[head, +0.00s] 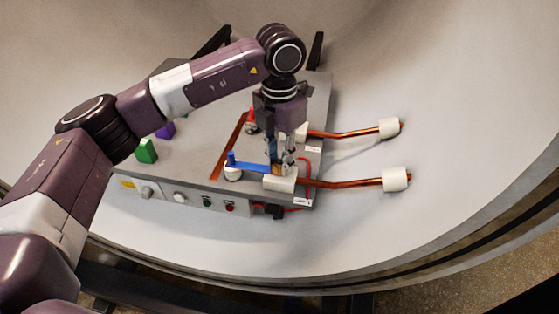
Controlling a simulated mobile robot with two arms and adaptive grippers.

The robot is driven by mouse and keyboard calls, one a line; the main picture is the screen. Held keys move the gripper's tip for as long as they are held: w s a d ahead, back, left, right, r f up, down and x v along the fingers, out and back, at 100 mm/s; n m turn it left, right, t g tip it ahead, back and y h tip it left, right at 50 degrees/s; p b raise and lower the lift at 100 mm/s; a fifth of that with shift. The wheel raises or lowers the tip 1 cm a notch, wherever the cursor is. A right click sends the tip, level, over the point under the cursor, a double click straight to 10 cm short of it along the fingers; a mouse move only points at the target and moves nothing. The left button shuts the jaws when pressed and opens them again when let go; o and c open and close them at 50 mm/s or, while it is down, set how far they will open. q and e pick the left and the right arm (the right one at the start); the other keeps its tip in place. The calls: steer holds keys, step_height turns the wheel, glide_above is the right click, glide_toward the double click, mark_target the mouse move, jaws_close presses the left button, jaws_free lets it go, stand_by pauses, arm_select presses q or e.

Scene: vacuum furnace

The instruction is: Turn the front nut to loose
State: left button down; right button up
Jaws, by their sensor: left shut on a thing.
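My left gripper (281,163) points straight down over the front white terminal block (280,184) at the right front of the grey unit. Its fingers are shut on the front nut, which they mostly hide. A blue strap (250,167) runs from a white post (233,174) to this block, beside the fingertips. A copper rod (340,184) leaves the block to the right and ends in a white cylinder (396,179). My right gripper is not in view.
Behind, a second copper rod (350,134) ends in another white cylinder (389,128). A green block (146,151) and a purple block (166,131) stand on the unit (195,160). Knobs and buttons line its front. The curved furnace wall (440,80) surrounds it, with bare room at right.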

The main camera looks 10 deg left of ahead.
mark_target(280, 163)
arm_select(q)
steer(key=shift+r, duration=0.1)
stand_by(0.5)
steer(key=c, duration=1.6)
jaws_free()
step_height(280, 163, up, 12)
